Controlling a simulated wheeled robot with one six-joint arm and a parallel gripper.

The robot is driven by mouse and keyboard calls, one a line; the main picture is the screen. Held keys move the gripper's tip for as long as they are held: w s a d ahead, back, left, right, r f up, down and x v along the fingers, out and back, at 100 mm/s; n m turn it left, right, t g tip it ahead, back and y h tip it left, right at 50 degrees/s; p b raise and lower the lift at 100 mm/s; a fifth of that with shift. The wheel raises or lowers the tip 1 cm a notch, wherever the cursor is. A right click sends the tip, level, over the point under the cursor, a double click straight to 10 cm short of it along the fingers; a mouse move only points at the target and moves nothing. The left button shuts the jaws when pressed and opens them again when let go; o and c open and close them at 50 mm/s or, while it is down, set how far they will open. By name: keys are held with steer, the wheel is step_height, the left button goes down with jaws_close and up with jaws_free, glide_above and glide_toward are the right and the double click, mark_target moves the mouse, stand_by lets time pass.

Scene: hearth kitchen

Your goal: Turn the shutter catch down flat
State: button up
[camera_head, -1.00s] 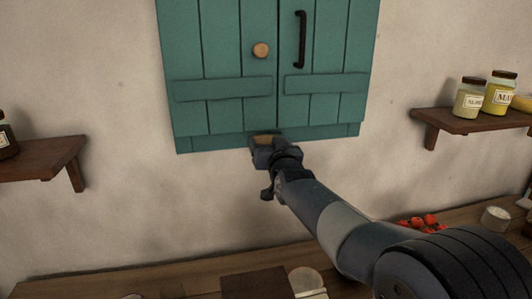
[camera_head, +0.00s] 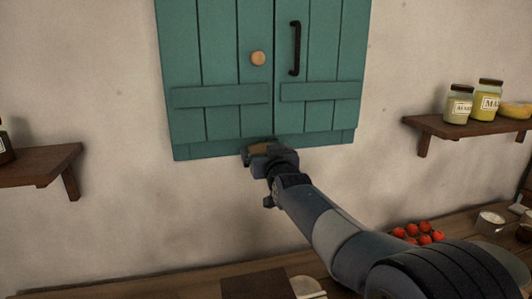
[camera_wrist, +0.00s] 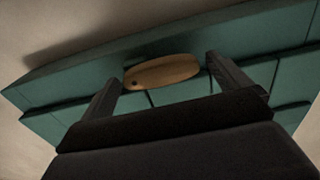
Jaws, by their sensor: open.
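The teal shutter (camera_head: 222,70) hangs closed on the wall, with a round wooden knob (camera_head: 258,58) and a black handle (camera_head: 295,48) on its front. The shutter catch (camera_wrist: 162,72) is a tan oval wooden piece with a dark pivot dot near its left end. It lies crosswise, slightly tilted, at the shutter's lower edge. My gripper (camera_head: 257,154) is at that edge, partly hiding the catch (camera_head: 260,148) in the head view. In the wrist view my open gripper (camera_wrist: 163,82) has one finger near each end of the catch. Contact cannot be told.
A wooden shelf with jars (camera_head: 470,128) is on the right wall, and another shelf (camera_head: 40,166) is at the left. Below, the wooden counter (camera_head: 180,284) holds red tomatoes (camera_head: 420,232) and a white cup (camera_head: 490,220). The wall around the shutter's lower edge is clear.

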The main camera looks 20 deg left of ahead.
steer(key=b+v, duration=0.4)
steer(key=v, duration=0.7)
steer(key=shift+w+a, duration=0.1)
steer(key=p+x, duration=0.4)
steer(key=x, duration=0.6)
steer(key=shift+w+a, duration=0.2)
steer(key=shift+w, duration=0.1)
steer(key=shift+d, duration=0.1)
stand_by(0.4)
